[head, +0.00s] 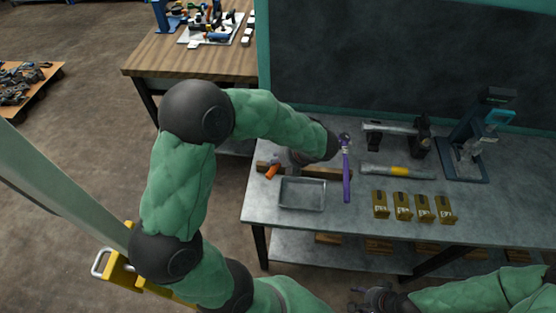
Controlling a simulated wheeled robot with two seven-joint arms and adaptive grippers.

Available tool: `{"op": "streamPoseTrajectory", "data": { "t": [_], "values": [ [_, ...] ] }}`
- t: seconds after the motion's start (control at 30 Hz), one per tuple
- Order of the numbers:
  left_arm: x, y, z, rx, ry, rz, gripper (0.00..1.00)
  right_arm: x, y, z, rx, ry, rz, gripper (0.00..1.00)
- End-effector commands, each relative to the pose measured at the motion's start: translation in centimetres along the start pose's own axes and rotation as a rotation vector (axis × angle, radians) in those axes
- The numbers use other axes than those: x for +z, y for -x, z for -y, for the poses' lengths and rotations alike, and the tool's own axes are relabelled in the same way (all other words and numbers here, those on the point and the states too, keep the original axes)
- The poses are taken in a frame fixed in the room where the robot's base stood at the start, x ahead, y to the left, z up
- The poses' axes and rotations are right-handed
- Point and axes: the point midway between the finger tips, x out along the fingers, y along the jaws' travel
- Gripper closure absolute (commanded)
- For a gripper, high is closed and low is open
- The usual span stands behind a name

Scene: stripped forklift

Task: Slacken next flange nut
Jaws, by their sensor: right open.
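I cannot make out a flange nut in the head view. My right gripper (355,299) is low in the picture, in front of the workbench. It is open and holds nothing that I can see. My left arm reaches over the left part of the bench, and its dark wrist hides what lies under it. The fingers of my left gripper cannot be made out. A long purple-handled tool (347,180) lies just right of that wrist; whether they touch is unclear. An orange-handled tool (273,171) shows beside a wooden strip (328,173).
The grey workbench (330,222) carries an empty metal tray (302,207), a grey bar with a yellow band (398,171), several small brown boxes (402,213) and a dark stand (465,155). A dark panel (410,60) rises behind. A wooden table (185,60) stands back left.

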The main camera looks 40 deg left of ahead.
Motion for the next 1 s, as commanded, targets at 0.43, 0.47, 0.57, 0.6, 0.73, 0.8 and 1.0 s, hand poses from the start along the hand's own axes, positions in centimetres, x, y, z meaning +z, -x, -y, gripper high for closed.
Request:
{"op": "streamPoseTrajectory", "data": {
  "t": [0.43, 0.47, 0.57, 0.6, 0.73, 0.8, 1.0],
  "values": [
    [0.0, -0.7, 0.5, 0.0, 0.002, 0.003, 1.0, -0.1, -1.1, -0.4, 0.0, 0.0, 0.0, 0.44],
    [0.0, -0.7, 0.5, 0.001, 0.002, 0.003, 1.0, -0.1, -1.1, -0.4, 0.0, 0.0, 0.0, 0.44],
    [0.0, -0.7, 0.5, 0.001, 0.002, 0.002, 1.0, -0.1, -1.1, -0.4, 0.0, 0.0, 0.0, 0.44],
    [0.0, -0.7, 0.5, 0.001, 0.002, 0.002, 1.0, 0.0, -1.0, -0.4, 0.0, 0.0, 0.0, 0.44],
    [0.0, -0.6, 0.5, 0.001, 0.002, 0.002, 1.0, 0.0, -0.7, -0.2, 0.0, 0.0, 0.0, 0.44],
    [0.0, -0.6, 0.5, 0.001, 0.001, 0.001, 1.0, 0.0, -0.4, -0.2, 0.0, 0.0, 0.0, 0.44],
    [-0.1, -0.7, 0.6, 0.001, 0.001, 0.001, 1.0, 0.0, -0.1, -0.1, 0.0, 0.0, 0.0, 0.44]
  ]
}}
